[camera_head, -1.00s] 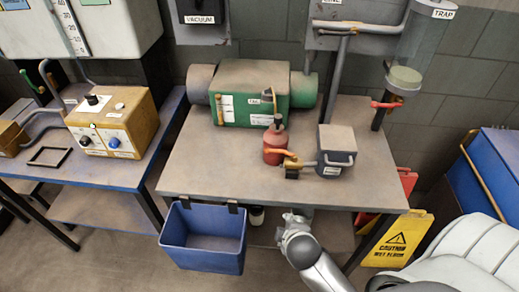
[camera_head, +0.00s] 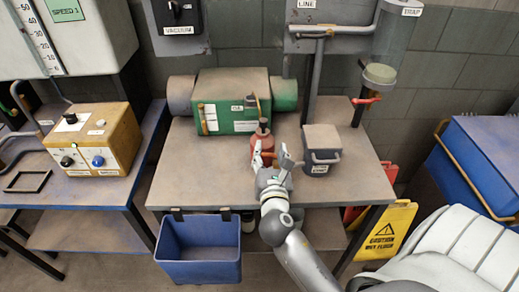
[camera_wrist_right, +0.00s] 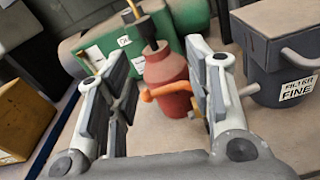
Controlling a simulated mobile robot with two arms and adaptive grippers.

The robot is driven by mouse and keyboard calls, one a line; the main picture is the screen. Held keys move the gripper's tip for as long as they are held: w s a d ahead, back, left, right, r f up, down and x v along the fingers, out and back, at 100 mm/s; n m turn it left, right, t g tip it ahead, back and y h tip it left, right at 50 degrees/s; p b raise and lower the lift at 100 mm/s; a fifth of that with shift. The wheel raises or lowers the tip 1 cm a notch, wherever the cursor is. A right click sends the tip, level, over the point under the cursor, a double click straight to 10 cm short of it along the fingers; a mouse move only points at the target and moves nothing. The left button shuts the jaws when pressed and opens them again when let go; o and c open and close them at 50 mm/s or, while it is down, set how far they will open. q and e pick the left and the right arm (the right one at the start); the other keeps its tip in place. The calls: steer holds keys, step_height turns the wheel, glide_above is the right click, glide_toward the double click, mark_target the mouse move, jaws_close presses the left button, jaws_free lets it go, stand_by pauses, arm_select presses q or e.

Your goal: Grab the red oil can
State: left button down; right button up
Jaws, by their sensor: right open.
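The red oil can (camera_head: 262,148) stands upright on the grey tabletop in front of the green machine, with a dark top and an orange part on its side. My right gripper (camera_head: 270,158) is open just in front of it, partly hiding its lower body. In the right wrist view the can (camera_wrist_right: 168,78) shows in the gap between the two spread fingers (camera_wrist_right: 160,88). Whether it is fully between the fingertips or a little beyond them is hard to tell. My left gripper is not in view.
A dark grey canister (camera_head: 321,157) stands close to the right of the can. The green machine (camera_head: 232,120) is just behind it. A blue bin (camera_head: 200,266) hangs at the table's front edge. The tabletop (camera_head: 195,178) to the left is clear.

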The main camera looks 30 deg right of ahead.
mark_target(264, 124)
steer(key=w+d, duration=0.1)
steer(key=w, duration=0.1)
steer(key=w+r+n, duration=0.1)
steer(key=w+d+n+p, duration=0.1)
steer(key=w, duration=0.1)
steer(key=shift+w+d+r+t, duration=0.3)
steer(key=shift+r, duration=0.1)
steer(key=x, duration=0.3)
steer(key=p+x, duration=0.1)
steer(key=x, duration=0.1)
steer(key=shift+w+a+r, duration=0.1)
steer(key=shift+a+r, duration=0.15)
steer(key=shift+r, duration=0.05)
steer(key=shift+w+d+f, duration=0.1)
steer(key=shift+w+d, duration=0.05)
steer(key=shift+c, duration=0.4)
